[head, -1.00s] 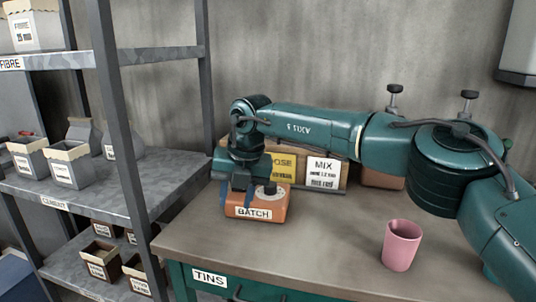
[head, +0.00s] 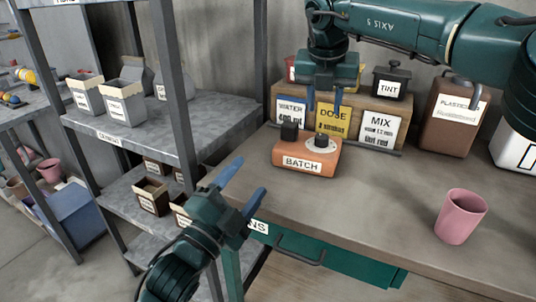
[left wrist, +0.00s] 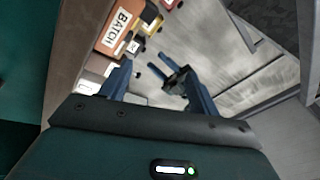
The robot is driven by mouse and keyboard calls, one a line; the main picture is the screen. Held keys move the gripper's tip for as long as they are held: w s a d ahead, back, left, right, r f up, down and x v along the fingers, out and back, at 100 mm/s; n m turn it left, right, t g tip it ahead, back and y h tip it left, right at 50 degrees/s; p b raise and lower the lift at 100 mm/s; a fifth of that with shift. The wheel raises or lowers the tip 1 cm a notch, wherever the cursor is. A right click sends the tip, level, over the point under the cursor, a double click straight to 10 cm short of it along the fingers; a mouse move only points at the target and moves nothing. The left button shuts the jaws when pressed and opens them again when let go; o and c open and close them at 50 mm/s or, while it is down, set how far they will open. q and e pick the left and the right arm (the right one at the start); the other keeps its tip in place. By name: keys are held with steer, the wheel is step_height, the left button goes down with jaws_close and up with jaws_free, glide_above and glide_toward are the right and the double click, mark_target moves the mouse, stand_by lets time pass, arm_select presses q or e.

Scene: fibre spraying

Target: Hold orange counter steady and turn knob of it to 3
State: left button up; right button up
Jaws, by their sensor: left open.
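The orange counter (head: 307,162), labelled BATCH, stands upright on the table. On its top are a black block at the left and a knob (head: 320,141) on a white dial at the right; the dial's reading is too small to tell. The counter also shows at the top left of the left wrist view (left wrist: 119,28). My right gripper (head: 323,104) is above and behind the counter, fingers down, apart and empty, not touching it. My left gripper (head: 251,176) is open and empty, off the table's front left edge, below and left of the counter.
Behind the counter is a wooden rack with WATER (head: 291,111), DOSE (head: 331,119) and MIX (head: 379,129) cards. A pink cup (head: 461,217) stands at the right, and a brown plasticiser jug (head: 452,122) behind it. Metal shelves (head: 160,128) rise at the left. The table's middle is clear.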

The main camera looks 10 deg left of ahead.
mark_target(288, 127)
arm_select(q)
steer(key=w+d+m, duration=0.1)
steer(key=m, duration=0.3)
steer(key=w+d+m+g+y, duration=0.1)
steer(key=w+m, duration=0.1)
steer(key=m, duration=0.3)
steer(key=w+d+r+m+g, duration=0.1)
steer(key=w+m, duration=0.1)
steer(key=m, duration=0.3)
steer(key=shift+d, duration=0.3)
steer(key=m, duration=0.1)
steer(key=m+y, duration=0.1)
steer(key=w+m, duration=0.1)
steer(key=m, duration=0.1)
steer(key=shift+w+r+y, duration=0.1)
steer(key=shift+r+y, duration=0.2)
steer(key=shift+y, duration=0.1)
steer(key=m, duration=0.2)
steer(key=w+m+y, duration=0.1)
steer(key=shift+a+r, duration=0.2)
steer(key=shift+r, duration=0.05)
steer(key=x, duration=1.3)
steer(key=shift+r, duration=0.1)
steer(key=shift+c, duration=0.4)
